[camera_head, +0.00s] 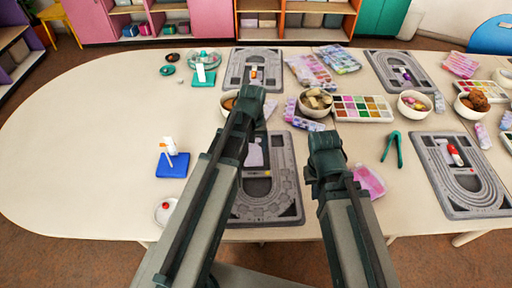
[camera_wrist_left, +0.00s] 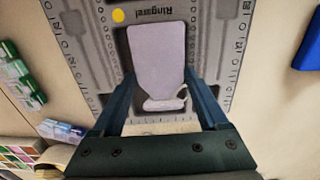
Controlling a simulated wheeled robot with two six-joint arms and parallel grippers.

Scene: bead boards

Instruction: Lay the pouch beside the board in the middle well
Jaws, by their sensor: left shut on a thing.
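A flat lilac pouch (camera_wrist_left: 157,55) is between the fingers of my left gripper (camera_wrist_left: 158,88) in the left wrist view. The gripper is shut on its narrower end. The pouch also shows in the head view (camera_head: 254,153), over the middle of the near grey bead board (camera_head: 287,205). Whether it touches the board is not clear. The board also shows in the left wrist view (camera_wrist_left: 243,35), with a yellow dot and upside-down lettering. My left arm hides part of the board in the head view. My right gripper (camera_head: 325,150) is right of the board; its fingers are hidden.
A pink translucent item (camera_head: 369,181) lies beside my right arm. Bowls (camera_head: 316,103), a colour tray (camera_head: 363,108), green tweezers (camera_head: 393,148) and another board (camera_head: 461,175) fill the right. The table's left is mostly clear.

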